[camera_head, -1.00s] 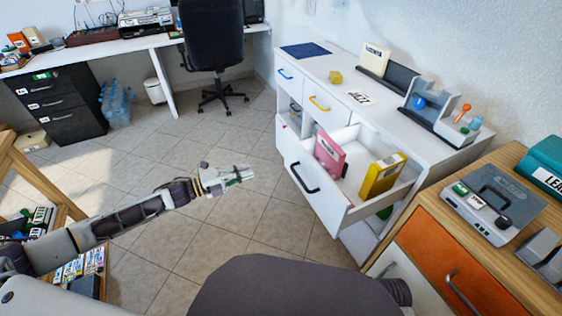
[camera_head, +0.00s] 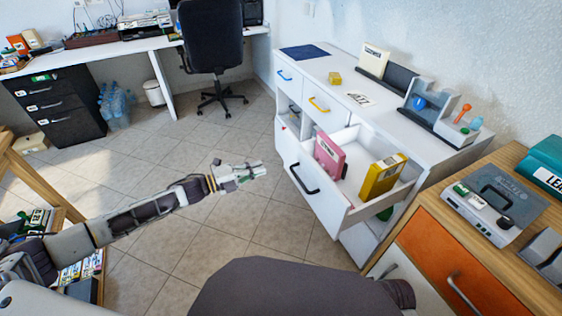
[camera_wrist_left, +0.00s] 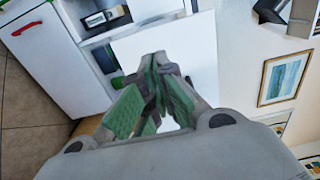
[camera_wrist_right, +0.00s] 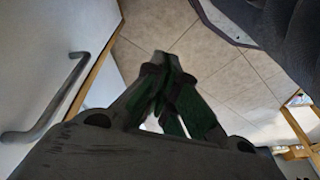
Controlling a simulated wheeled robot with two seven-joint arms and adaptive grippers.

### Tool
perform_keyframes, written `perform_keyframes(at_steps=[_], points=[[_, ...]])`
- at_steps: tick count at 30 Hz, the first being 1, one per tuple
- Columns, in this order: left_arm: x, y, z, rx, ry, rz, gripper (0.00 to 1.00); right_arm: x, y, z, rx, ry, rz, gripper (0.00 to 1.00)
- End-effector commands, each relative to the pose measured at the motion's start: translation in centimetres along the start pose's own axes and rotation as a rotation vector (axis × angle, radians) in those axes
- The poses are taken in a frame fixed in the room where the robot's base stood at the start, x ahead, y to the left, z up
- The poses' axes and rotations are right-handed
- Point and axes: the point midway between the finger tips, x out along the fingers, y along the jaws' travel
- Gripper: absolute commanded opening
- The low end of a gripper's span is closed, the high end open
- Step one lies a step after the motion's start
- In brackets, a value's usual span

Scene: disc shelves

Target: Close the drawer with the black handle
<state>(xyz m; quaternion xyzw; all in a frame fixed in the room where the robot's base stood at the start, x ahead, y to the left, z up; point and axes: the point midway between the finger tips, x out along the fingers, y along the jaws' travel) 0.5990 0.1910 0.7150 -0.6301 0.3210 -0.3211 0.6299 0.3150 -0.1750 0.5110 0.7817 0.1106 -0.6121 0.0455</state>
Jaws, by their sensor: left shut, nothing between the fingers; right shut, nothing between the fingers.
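The white drawer (camera_head: 332,208) with the black handle (camera_head: 303,178) stands pulled out of the white cabinet (camera_head: 440,122) in the head view. A pink box (camera_head: 329,158) and a yellow box (camera_head: 381,177) stand in it. My left gripper (camera_head: 262,171) is shut and empty, in the air to the left of the drawer front and apart from the handle. In the left wrist view its fingers (camera_wrist_left: 158,75) meet. My right gripper (camera_wrist_right: 165,70) is shut and empty in the right wrist view, beside a white front with a grey handle (camera_wrist_right: 50,110). It is not visible in the head view.
A wooden cabinet with an orange drawer (camera_head: 452,268) stands close at the right. An office chair (camera_head: 212,45) and desk are at the back. A wooden rack (camera_head: 35,178) stands at the left. The tiled floor (camera_head: 200,130) between is clear.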

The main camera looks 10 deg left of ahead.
Motion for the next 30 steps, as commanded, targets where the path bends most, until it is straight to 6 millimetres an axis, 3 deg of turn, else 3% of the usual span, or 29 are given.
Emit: perform_keyframes(at_steps=[30], points=[[8.6, 0.0, 0.0, 0.0, -0.001, -0.001, 0.0, -1.8, -0.6, -0.2, -0.005, 0.031, -0.012, 0.0]])
